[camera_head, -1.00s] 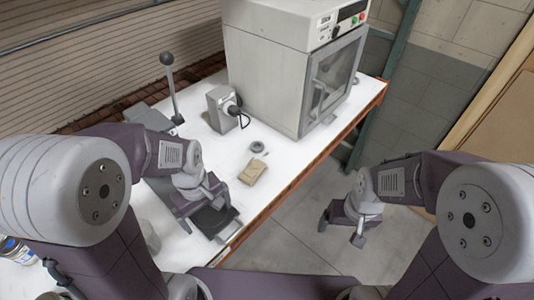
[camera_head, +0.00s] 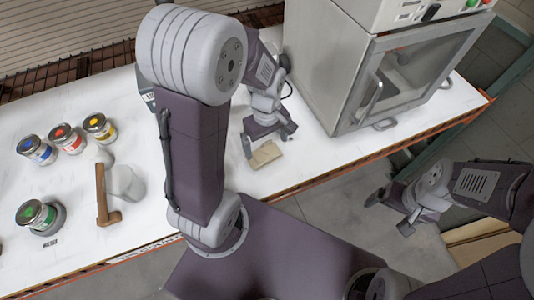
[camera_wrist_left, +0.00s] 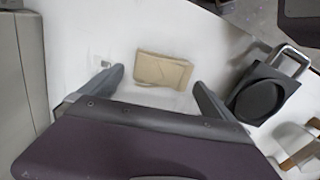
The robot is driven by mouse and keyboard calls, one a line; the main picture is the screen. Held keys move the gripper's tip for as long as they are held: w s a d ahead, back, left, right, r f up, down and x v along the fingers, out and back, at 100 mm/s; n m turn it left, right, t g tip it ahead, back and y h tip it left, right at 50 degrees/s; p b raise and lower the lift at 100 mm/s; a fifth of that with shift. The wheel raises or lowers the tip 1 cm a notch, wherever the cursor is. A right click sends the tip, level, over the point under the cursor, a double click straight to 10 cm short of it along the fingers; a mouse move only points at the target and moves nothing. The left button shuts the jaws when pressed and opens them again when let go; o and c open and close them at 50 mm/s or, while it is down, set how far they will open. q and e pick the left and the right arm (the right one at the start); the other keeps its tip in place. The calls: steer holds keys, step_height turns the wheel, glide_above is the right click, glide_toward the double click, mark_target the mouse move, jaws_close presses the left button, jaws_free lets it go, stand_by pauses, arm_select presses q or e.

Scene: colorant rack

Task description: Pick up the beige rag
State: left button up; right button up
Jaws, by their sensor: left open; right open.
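The beige rag (camera_head: 266,156) lies folded on the white table near its front edge, just beyond my left gripper's tips. In the left wrist view the rag (camera_wrist_left: 162,70) lies flat ahead of the jaws, between the lines of the two fingers. My left gripper (camera_head: 266,145) is open and empty, above the table by the rag; its fingers (camera_wrist_left: 155,88) are spread wider than the rag. Part of the rag is hidden by the gripper in the head view. My right gripper (camera_head: 390,213) is open and empty, off the table to the right.
A white oven-like cabinet (camera_head: 335,75) stands right of the rag. A black device with a metal handle (camera_wrist_left: 265,95) is right of the rag in the wrist view. Several paint jars (camera_head: 68,138) and a brown wooden piece (camera_head: 101,195) stand on the table's left.

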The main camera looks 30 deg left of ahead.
mark_target(266, 152)
arm_select(q)
steer(key=shift+w+d+f, duration=0.1)
steer(key=shift+w+f, duration=0.3)
steer(key=shift+f, duration=0.1)
steer(key=f, duration=0.2)
steer(key=s+f, duration=0.1)
steer(key=f, duration=0.1)
steer(key=shift+a, duration=0.35)
steer(key=shift+w+f, duration=0.15)
steer(key=shift+f, duration=0.25)
steer(key=shift+w, duration=0.2)
steer(key=shift+s, duration=0.1)
steer(key=c, duration=1.1)
